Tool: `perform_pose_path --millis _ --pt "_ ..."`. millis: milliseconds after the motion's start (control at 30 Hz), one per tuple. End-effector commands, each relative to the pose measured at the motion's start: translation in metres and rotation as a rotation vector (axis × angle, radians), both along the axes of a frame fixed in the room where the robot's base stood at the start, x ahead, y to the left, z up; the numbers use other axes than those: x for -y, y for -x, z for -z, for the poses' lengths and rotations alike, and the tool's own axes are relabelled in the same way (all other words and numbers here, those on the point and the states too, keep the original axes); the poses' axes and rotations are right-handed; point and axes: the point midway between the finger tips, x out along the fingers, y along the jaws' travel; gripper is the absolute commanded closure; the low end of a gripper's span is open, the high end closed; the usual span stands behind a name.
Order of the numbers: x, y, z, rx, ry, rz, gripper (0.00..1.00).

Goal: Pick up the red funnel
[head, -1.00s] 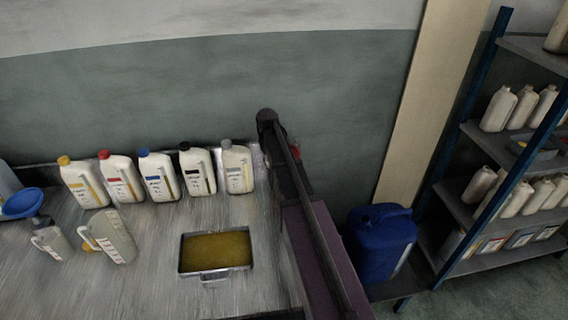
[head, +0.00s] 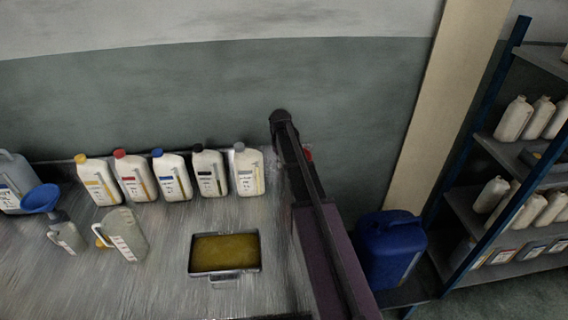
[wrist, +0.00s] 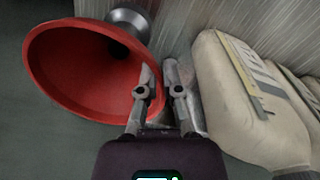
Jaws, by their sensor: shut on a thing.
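The red funnel (wrist: 70,62) shows large in the wrist view at the upper left, its wide mouth turned toward the camera. My gripper (wrist: 160,90) is shut on the funnel's rim at the rim's right side. In the head view only a small bit of red (head: 308,154) shows beside my arm, and my arm hides the rest of the funnel and the gripper.
A white bottle (wrist: 250,90) stands close to the right of my gripper. A row of several capped bottles (head: 172,177) lines the back of the metal table. A tray of yellow-brown liquid (head: 225,252), a blue funnel (head: 40,198) and a measuring jug (head: 122,235) are also there. A blue canister (head: 390,248) stands right of my arm.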

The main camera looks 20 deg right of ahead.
Motion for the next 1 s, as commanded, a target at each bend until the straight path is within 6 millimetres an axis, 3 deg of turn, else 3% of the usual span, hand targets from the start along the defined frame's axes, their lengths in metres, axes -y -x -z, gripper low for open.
perform_pose_path --millis 233,700,1000 --pt "-0.003 0.004 -0.025 -0.001 -0.003 -0.001 1.0" --pt "-0.052 0.104 -0.031 0.0 -0.002 -0.001 1.0" --pt "-0.069 0.136 -0.034 0.0 -0.001 0.0 1.0"
